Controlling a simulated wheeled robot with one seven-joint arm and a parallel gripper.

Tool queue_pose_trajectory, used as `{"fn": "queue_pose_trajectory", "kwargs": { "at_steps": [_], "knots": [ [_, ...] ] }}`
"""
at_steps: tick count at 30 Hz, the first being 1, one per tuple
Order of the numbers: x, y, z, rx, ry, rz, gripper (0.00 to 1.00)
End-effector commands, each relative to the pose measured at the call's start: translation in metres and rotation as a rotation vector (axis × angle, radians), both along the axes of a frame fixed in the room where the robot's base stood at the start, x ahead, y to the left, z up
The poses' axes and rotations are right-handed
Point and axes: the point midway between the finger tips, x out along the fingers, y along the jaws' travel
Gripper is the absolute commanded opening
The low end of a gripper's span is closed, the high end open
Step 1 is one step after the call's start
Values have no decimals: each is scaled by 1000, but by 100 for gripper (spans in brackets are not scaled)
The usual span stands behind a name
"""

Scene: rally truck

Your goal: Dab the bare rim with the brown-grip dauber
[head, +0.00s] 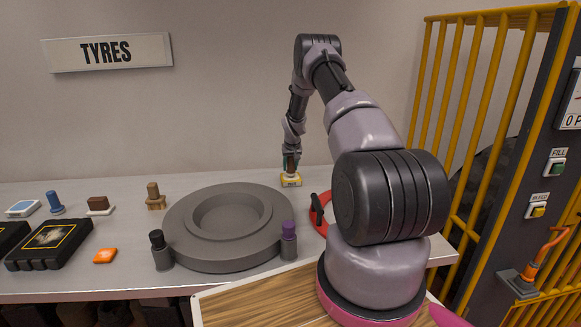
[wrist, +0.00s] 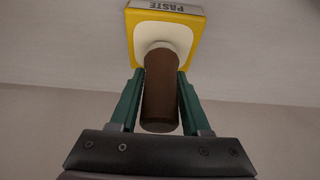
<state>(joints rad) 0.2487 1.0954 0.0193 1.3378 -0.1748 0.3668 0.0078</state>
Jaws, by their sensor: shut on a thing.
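My gripper (head: 291,166) is at the far side of the bench, right of centre. In the wrist view its green fingers (wrist: 159,105) are shut on the brown grip (wrist: 160,90) of the dauber. The dauber's pale end (wrist: 163,46) meets the cream top of a yellow pot marked PASTE (wrist: 195,45); I cannot tell how deep it sits. The pot also shows in the head view (head: 291,181), right below my gripper. A grey round stepped piece with a hollow middle (head: 180,225) lies at the bench's centre; I cannot tell whether it is the bare rim.
Black-topped (head: 161,252) and purple-topped (head: 289,240) posts stand at the grey piece's front. A red ring (head: 317,215) lies to its right, partly behind my arm. Yellow bars (head: 455,110) rise at right.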

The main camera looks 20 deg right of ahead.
Motion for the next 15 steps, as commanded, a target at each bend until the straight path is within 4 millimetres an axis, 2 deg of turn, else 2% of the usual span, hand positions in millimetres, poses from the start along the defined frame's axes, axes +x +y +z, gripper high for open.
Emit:
{"fn": "queue_pose_trajectory", "kwargs": {
  "at_steps": [15],
  "knots": [
    [0,0,-6,0,-1,0,0]
  ]
}}
